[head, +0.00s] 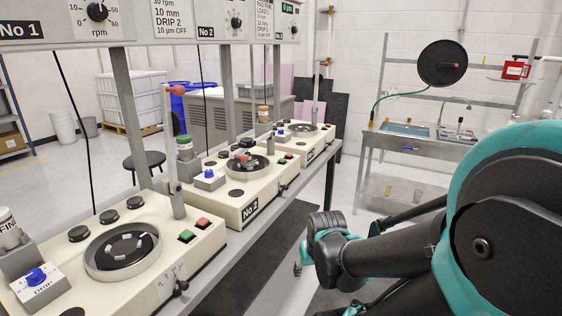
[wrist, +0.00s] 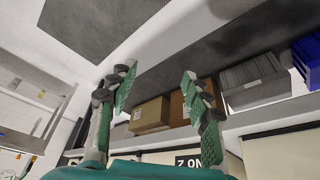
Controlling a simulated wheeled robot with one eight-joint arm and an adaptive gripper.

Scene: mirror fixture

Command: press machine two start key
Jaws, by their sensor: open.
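Machine two (head: 232,200) is the cream middle machine in the row, with a "No 2" plate on its front and a round dark dish (head: 247,167) on top. Its small green and red keys (head: 284,159) appear at the far right of its top, too small to separate clearly. My gripper (wrist: 157,88) is open and empty in the wrist view, its two green-padded fingers wide apart. Behind them the "No 2" plate (wrist: 188,160) shows upside down at the bottom edge. In the head view my arm ends right of machine two, apart from it; the fingertips are not clear there.
Machine one (head: 150,250) stands nearest, with green and red keys; machine three (head: 305,140) stands beyond. Grey posts rise along the row. Cardboard boxes (wrist: 150,114) and a grey bin (wrist: 253,80) sit below the bench. A sink stand (head: 410,138) is at right.

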